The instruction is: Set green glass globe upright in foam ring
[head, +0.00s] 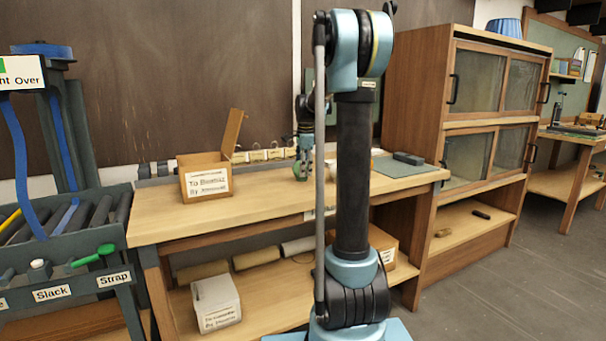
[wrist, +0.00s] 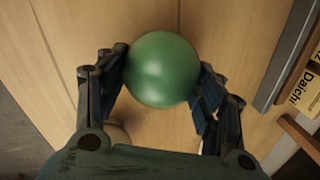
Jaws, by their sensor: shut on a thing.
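The green glass globe (wrist: 163,70) is held between the two fingers of my gripper (wrist: 165,78) in the wrist view. One finger presses on its left side and the other on its right. In the head view my gripper (head: 303,158) hangs over the workbench, and a bit of green shows at its fingers. Which way up the globe is, I cannot tell. I cannot make out the foam ring for sure. A pale rounded thing (wrist: 118,134) shows partly behind the left finger in the wrist view, too hidden to name.
The wooden workbench (head: 250,222) has an open labelled box (head: 205,185) at left, and a grey-green mat (head: 397,167) with a dark block (head: 408,158) at right. A row of small labelled items (head: 258,156) lines the back. A cabinet (head: 480,100) stands to the right.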

